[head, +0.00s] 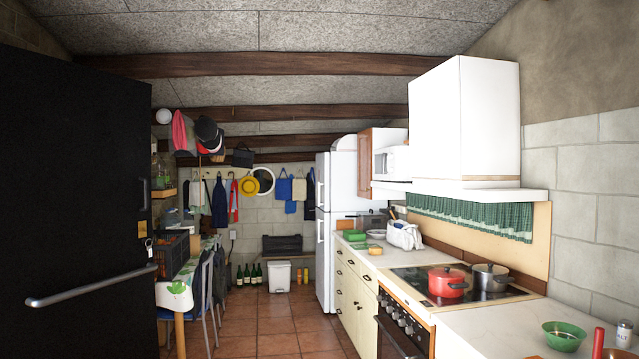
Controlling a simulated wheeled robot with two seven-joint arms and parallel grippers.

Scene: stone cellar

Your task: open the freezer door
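A tall white fridge-freezer (343,195) stands at the far end of the right-hand counter. Its front faces left and shows at a steep slant. It has an upper door (323,172) and a longer lower door (324,268), each with a pale upright handle. Both doors look shut. I cannot tell from here which one is the freezer door. Neither of my grippers is in view.
A black door (75,190) with a bar handle stands close on the left. A table (178,300) and chairs line the left side. A counter (357,265) and stove (440,285) line the right. The tiled floor (272,325) between is clear; a white bin (279,275) stands at the back.

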